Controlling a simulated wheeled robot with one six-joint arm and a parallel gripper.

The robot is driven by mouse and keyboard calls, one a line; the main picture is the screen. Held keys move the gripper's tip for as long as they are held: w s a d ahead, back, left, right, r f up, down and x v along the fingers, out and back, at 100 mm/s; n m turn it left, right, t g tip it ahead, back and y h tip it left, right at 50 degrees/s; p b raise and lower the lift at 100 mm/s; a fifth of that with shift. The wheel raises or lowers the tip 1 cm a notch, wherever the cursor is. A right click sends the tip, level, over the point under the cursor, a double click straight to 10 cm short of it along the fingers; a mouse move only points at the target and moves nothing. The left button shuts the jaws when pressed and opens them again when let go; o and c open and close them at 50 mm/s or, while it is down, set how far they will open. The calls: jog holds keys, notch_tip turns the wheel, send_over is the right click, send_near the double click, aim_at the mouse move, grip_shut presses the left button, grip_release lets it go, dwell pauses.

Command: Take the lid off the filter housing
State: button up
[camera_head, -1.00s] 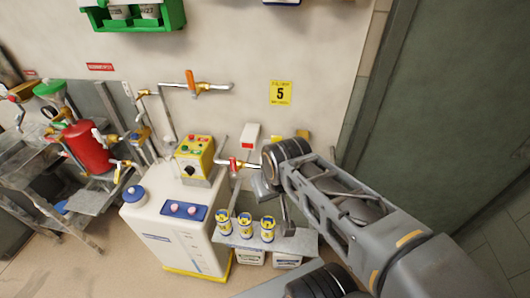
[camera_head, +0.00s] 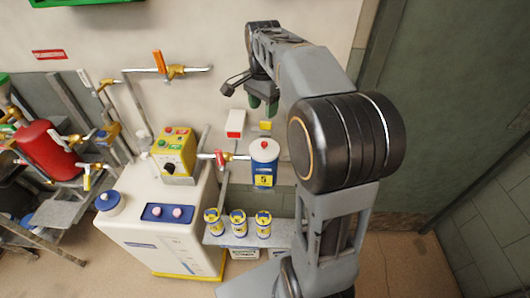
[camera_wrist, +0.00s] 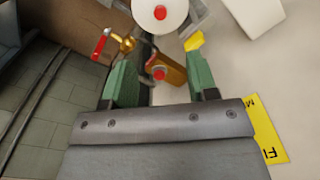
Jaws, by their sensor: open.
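The filter housing (camera_head: 264,178) is a blue upright cylinder with a yellow label, fixed by the pipe at the middle of the head view. Its white lid (camera_head: 264,151) sits on top and has a red knob (camera_head: 264,145) in the centre. The lid also shows at the top edge of the wrist view (camera_wrist: 145,18), with its red knob (camera_wrist: 160,13). My gripper (camera_head: 263,104) has green fingers and is open and empty. It is near the wall, above the housing in the picture and apart from the lid. In the wrist view the two fingers (camera_wrist: 162,75) stand wide apart.
A red-handled valve (camera_head: 220,158) and pipe lie left of the housing. A shelf (camera_head: 250,241) below carries several yellow-and-blue canisters. A white machine (camera_head: 150,235) with a yellow control box (camera_head: 174,152) stands left. In the wrist view, a brass fitting with a red button (camera_wrist: 159,73) shows between the fingers.

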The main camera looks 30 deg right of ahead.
send_over(265, 143)
jog(key=shift+m, duration=0.4)
jog(key=f, duration=0.7)
jog(key=shift+w+f+b, duration=0.2)
jog(key=shift+f+b, duration=0.15)
jog(key=shift+s+f, duration=0.15)
jog(key=shift+f, duration=2.85)
grip_shut()
